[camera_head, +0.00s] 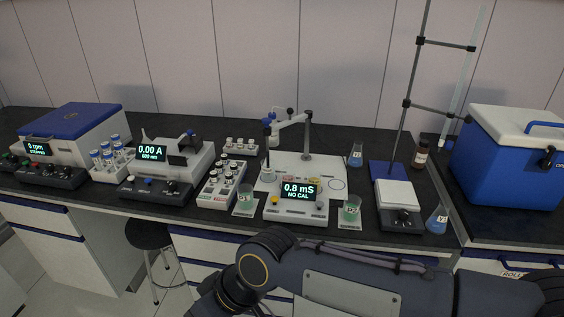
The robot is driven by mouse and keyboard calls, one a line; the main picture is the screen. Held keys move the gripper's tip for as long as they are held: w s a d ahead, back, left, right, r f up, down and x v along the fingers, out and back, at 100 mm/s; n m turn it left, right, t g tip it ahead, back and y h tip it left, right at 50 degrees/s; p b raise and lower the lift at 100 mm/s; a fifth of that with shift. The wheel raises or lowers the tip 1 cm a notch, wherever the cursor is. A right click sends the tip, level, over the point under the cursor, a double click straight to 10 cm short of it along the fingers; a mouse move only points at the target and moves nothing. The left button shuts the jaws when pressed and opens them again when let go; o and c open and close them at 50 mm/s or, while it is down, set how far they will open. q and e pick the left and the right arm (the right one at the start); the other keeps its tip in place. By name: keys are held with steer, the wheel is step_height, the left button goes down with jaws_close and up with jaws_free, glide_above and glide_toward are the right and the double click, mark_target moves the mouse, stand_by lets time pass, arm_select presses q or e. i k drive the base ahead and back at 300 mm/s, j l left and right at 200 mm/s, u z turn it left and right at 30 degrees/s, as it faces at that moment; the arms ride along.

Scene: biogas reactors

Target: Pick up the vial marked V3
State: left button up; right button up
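A white rack (207,199) in the middle of the bench holds several small vials (228,167) with dark tops. A smaller white rack (240,145) behind it holds a few more small items. The labels are too small to read, so I cannot tell which vial is V3. My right arm crosses the bottom of the view from the right, in front of the bench. Its gripper does not show, and neither does my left gripper.
A photometer (160,155), blue-capped tubes (108,155) and a centrifuge (75,130) stand left. A blue cooler (505,165) and a tall stand (412,80) are right.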

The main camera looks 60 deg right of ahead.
mark_target(234, 167)
steer(key=l+z, duration=0.3)
steer(key=z, duration=0.15)
steer(key=l+z, duration=0.3)
steer(key=z, duration=0.15)
steer(key=i+l+z, duration=0.1)
steer(key=l+z, duration=0.15)
steer(key=z, duration=0.2)
